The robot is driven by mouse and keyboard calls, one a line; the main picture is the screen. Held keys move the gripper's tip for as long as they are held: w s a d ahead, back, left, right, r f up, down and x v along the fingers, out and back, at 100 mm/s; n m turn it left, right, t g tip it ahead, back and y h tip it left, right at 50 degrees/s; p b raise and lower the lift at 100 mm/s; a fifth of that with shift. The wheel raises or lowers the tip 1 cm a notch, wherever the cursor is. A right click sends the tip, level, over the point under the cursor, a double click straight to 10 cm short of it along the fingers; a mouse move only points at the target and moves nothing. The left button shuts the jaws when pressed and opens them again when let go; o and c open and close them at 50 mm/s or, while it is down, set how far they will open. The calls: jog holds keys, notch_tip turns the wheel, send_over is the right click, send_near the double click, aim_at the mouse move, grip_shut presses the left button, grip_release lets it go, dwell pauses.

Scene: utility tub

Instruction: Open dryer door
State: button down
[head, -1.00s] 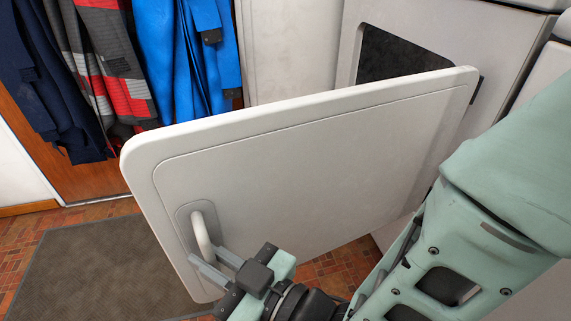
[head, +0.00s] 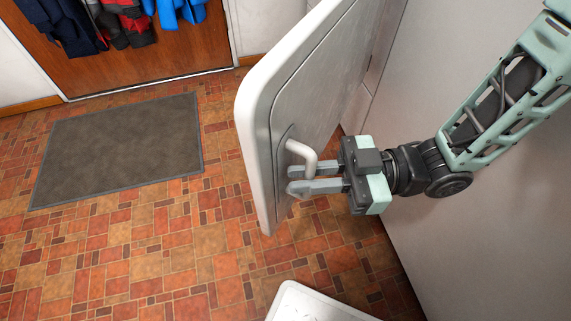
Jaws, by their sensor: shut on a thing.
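The white dryer door (head: 312,95) stands swung out in the head view, seen steeply from its handle side. Its curved white handle (head: 302,155) sits near the lower free edge. My gripper (head: 296,181) reaches it from the right, with its two grey fingers shut on the handle. The dryer's opening and the hinge side are out of the picture or hidden behind the door.
A brown-red tiled floor (head: 120,255) lies open to the left, with a grey mat (head: 120,145) on it. Coats (head: 120,20) hang on a wooden door (head: 160,55) at the back. A white object's corner (head: 310,303) shows at the bottom edge. A pale flat surface (head: 480,230) fills the right.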

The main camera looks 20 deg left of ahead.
jog(key=shift+d+f, duration=0.2)
jog(key=shift+d, duration=0.5)
jog(key=c, duration=1.8)
grip_release()
jog(key=shift+r, duration=0.1)
